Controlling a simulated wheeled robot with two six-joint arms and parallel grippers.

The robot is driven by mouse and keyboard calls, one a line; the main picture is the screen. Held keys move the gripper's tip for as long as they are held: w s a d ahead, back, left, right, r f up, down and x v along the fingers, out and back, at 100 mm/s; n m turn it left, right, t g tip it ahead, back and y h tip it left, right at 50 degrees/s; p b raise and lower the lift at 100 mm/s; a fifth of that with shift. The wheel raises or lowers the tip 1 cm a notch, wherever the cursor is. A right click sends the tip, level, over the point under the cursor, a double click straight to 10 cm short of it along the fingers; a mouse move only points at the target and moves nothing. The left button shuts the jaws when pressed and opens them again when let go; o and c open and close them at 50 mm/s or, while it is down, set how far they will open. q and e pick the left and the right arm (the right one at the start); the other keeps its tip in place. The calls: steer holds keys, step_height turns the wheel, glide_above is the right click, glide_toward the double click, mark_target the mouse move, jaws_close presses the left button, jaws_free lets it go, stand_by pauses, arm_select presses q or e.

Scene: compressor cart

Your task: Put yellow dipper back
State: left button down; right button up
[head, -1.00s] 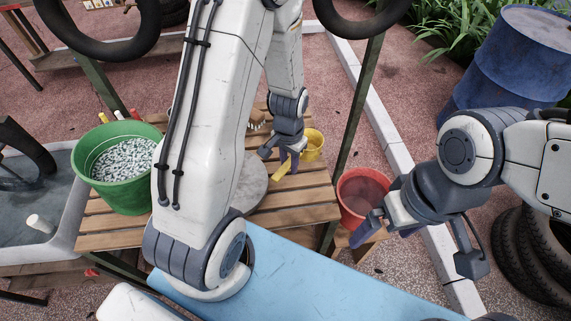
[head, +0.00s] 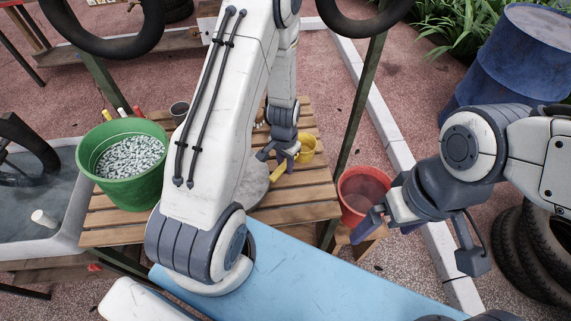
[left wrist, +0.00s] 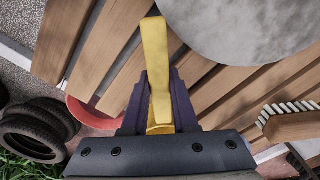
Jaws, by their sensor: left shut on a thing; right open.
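The yellow dipper (head: 306,149) has a round cup and a flat handle. My left gripper (head: 283,161) is shut on it, over the slatted wooden table (head: 300,205). In the left wrist view the dipper's yellow handle (left wrist: 155,62) stands out between the dark fingers (left wrist: 155,105); its cup is hidden there. I cannot tell whether the dipper touches the slats. My right gripper (head: 415,240) is open and empty, just right of the red bucket (head: 364,190).
A green bucket (head: 108,188) of pale pellets stands on the table's left. A grey round slab (head: 255,185) lies mid-table, partly hidden by my left arm. A grey cup (head: 179,112) stands behind. A brush (left wrist: 292,122) shows in the wrist view. A green post (head: 352,120) rises beside the table.

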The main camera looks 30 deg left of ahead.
arm_select(q)
steer(key=c, duration=0.7)
jaws_free()
steer(key=shift+f, duration=0.1)
step_height(320, 180, up, 12)
steer(key=s+d+r+m, duration=0.1)
steer(key=s+d+r, duration=0.2)
steer(key=d+r, duration=0.15)
steer(key=s+d+r+m, duration=0.1)
steer(key=s+d+r, duration=0.2)
steer(key=d, duration=0.3)
steer(key=s+d+r+m, duration=0.1)
steer(key=s+d+r, duration=0.1)
steer(key=s, duration=0.2)
steer(key=s+d+r+m, duration=0.1)
steer(key=s+d+r, duration=0.1)
steer(key=s, duration=0.3)
steer(key=s+d+r+m+h, duration=0.1)
steer(key=s+d+r, duration=0.1)
steer(key=s, duration=0.3)
steer(key=shift+d, duration=0.55)
